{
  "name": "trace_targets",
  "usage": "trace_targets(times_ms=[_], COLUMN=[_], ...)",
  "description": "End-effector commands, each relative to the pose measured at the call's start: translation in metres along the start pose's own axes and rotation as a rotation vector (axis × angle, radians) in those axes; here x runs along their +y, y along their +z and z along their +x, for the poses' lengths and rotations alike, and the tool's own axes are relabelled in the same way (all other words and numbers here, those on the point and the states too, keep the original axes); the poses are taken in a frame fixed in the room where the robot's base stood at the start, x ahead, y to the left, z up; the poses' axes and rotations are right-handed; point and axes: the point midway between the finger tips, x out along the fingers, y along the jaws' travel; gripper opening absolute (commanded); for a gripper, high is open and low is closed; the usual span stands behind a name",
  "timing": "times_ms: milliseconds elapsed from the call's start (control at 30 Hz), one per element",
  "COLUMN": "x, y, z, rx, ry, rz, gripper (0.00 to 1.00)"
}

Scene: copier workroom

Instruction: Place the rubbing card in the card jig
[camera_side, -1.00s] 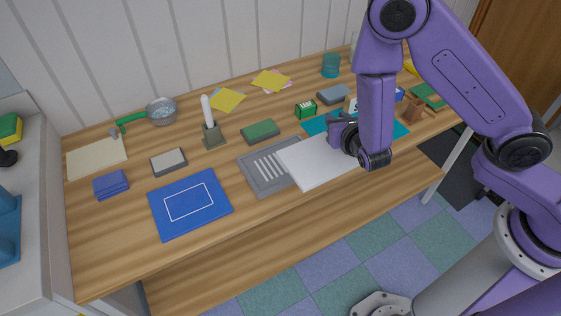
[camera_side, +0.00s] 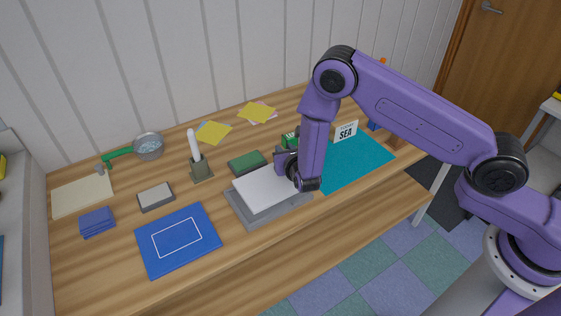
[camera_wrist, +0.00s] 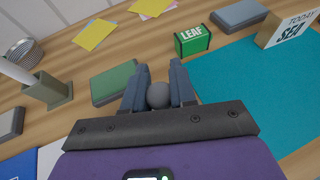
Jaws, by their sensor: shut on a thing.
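The white rubbing card (camera_side: 268,188) is over the grey card jig (camera_side: 262,216) in the side view and hides most of it. The jig's left and front edges show around the card. The card looks roughly lined up with the jig, but I cannot tell whether it touches the bed or hangs just above. My gripper (camera_side: 287,165) is at the card's back right edge. In the wrist view my gripper (camera_wrist: 158,82) is shut on a round grey knob (camera_wrist: 158,95) between its fingers.
A green block (camera_side: 247,162) lies just behind the jig, with a green LEAF box (camera_wrist: 193,40) near my fingers. A teal mat (camera_side: 352,165) lies right and a blue mat (camera_side: 178,240) left. A holder (camera_side: 201,172) with a white stick stands behind left.

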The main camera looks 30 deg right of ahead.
Motion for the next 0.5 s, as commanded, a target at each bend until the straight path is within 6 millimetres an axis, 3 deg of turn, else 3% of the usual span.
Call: trace_targets(times_ms=[333, 500], x=[0.009, 0.01], y=[-0.014, -0.034], z=[0.022, 0.031], rx=[-0.001, 0.001], ry=[-0.001, -0.002], rz=[0.001, -0.002], gripper=[0.0, 0.0])
